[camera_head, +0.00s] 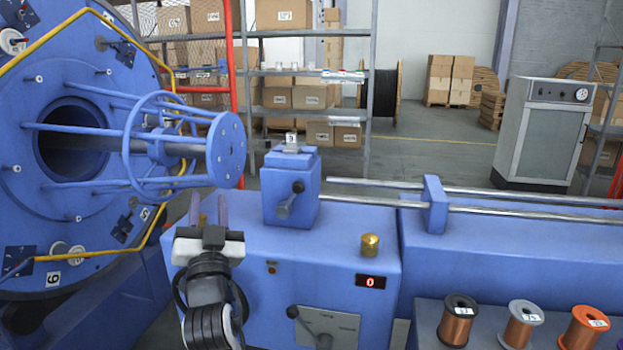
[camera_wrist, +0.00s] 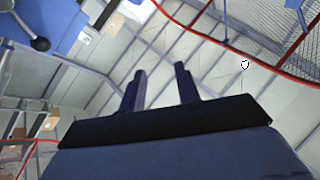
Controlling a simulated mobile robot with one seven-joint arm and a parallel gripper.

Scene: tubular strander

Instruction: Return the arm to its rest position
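My gripper (camera_head: 208,206) is raised in front of the blue machine housing (camera_head: 335,262), with its two fingers pointing up. In the wrist view my gripper (camera_wrist: 160,72) has its dark fingers apart and nothing between them. The wrist camera looks toward the ceiling. In the head view my arm reaches up from the bottom edge, left of the middle. Its lower part is out of view.
The blue strander disc (camera_head: 80,165) with its spoke cage (camera_head: 165,145) stands close on the left. A clamp block (camera_head: 290,190) with a lever, a brass knob (camera_head: 370,245) and steel rods (camera_head: 480,192) are to the right. Copper spools (camera_head: 458,322) sit at lower right.

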